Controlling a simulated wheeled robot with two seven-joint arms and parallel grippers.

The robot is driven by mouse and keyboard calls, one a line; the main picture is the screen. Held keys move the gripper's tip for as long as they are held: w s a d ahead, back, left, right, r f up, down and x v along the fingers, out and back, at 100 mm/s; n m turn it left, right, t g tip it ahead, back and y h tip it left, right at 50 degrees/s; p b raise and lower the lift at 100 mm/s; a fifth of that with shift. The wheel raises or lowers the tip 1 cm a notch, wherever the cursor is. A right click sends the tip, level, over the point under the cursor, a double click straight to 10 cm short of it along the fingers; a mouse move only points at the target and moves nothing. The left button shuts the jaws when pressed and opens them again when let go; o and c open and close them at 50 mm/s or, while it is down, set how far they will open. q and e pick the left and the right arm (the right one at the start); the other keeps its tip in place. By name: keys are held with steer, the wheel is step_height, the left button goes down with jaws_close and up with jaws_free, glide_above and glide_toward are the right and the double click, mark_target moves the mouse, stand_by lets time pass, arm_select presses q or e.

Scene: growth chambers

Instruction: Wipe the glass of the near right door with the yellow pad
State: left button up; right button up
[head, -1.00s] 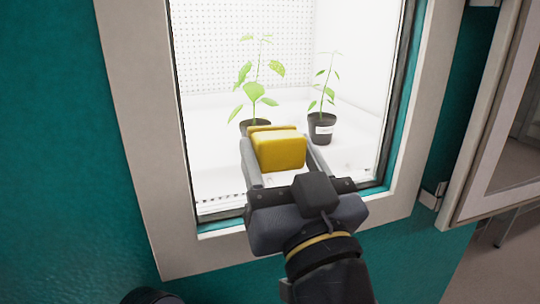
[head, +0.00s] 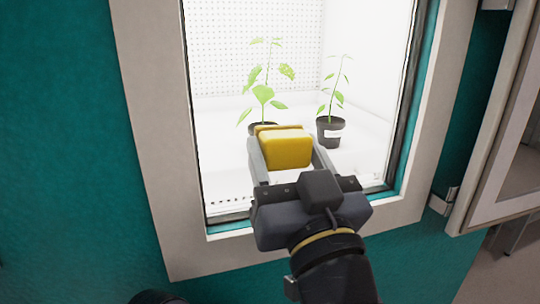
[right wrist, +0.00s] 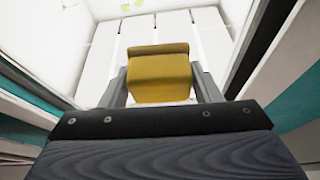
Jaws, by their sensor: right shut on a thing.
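The yellow pad (head: 287,149) is held between the fingers of my right gripper (head: 286,152), which is shut on it. The right wrist view also shows the pad (right wrist: 159,75) between the two fingers. In the head view the pad is in front of the lower middle of a bright chamber opening in a pale frame (head: 150,150). I cannot tell whether glass fills this opening or whether the pad touches anything. A door (head: 505,130) with a pale frame and a pane stands swung open at the right edge. My left gripper is not in view.
Two potted plants stand inside the lit chamber, a left plant (head: 264,92) behind the pad and a right plant (head: 331,131) with a white label. A metal hinge (head: 443,201) sits between the frame and the open door. The teal wall (head: 70,150) is clear at left.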

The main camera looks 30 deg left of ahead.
mark_target(308, 148)
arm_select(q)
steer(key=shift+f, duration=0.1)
arm_select(e)
steer(key=shift+w+a, duration=0.2)
steer(key=shift+w+d+f+b, duration=0.15)
steer(key=shift+w+d+b, duration=0.45)
steer(key=shift+w+b, duration=0.05)
steer(key=shift+w+d+b, duration=0.6)
steer(key=shift+w+d, duration=0.2)
steer(key=shift+w, duration=0.1)
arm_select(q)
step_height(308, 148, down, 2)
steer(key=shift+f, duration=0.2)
arm_select(e)
steer(key=shift+a, duration=0.15)
steer(key=shift+s+a+r+p, duration=0.25)
steer(key=shift+s+a+p, duration=0.05)
steer(key=shift+s+p, duration=0.05)
steer(key=shift+s+a+p, duration=0.5)
steer(key=shift+s+a, duration=0.2)
steer(key=shift+s, duration=0.15)
steer(key=shift+s+a, duration=0.25)
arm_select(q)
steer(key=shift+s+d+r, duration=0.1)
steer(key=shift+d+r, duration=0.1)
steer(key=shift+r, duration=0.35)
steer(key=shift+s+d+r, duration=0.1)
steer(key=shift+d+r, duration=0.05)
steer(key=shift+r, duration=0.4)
